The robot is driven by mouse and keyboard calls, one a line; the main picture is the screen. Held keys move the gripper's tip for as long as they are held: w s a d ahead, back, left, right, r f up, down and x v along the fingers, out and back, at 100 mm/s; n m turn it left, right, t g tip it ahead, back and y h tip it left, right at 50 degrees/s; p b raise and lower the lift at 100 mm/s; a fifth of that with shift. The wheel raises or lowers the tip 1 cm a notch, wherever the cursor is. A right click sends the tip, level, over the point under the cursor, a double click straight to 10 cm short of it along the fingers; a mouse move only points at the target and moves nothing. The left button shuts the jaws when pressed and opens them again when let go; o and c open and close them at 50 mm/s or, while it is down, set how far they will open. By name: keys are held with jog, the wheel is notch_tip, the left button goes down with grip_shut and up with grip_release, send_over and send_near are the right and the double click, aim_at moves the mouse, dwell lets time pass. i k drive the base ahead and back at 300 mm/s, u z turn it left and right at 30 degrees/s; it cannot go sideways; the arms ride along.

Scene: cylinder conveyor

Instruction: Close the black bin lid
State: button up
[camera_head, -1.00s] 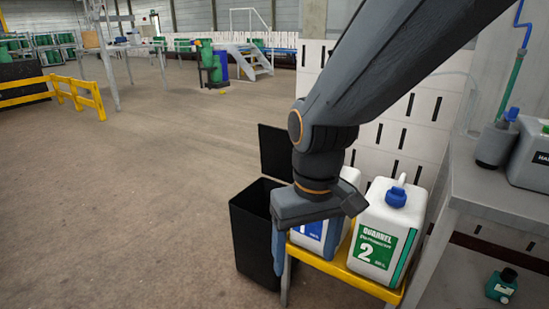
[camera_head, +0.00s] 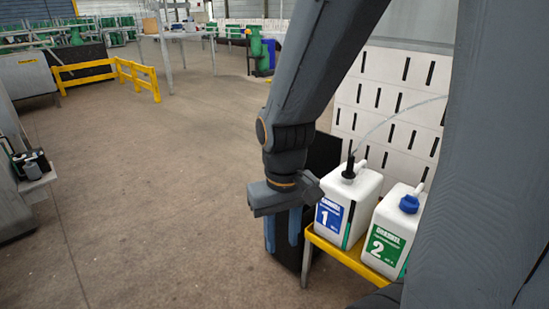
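The black bin (camera_head: 288,259) stands on the floor left of the yellow-topped stand, mostly hidden behind my gripper. Its black lid (camera_head: 325,152) is raised upright behind my arm, so the bin is open. My gripper (camera_head: 282,244) points down in front of the bin, with its two blue fingers apart and nothing seen between them. I cannot tell whether the fingers are over the bin's opening or in front of it.
A white canister marked 1 (camera_head: 350,205) and a white canister marked 2 (camera_head: 393,232) stand on the yellow stand (camera_head: 345,256) right of the bin. A slotted white panel (camera_head: 395,100) is behind them. Open floor (camera_head: 150,210) lies to the left.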

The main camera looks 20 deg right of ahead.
aim_at(324, 153)
jog(key=u, duration=0.25)
jog(key=i, duration=5.25)
jog(key=z, duration=3.2)
jog(key=i, duration=1.5)
jog(key=z, duration=0.75)
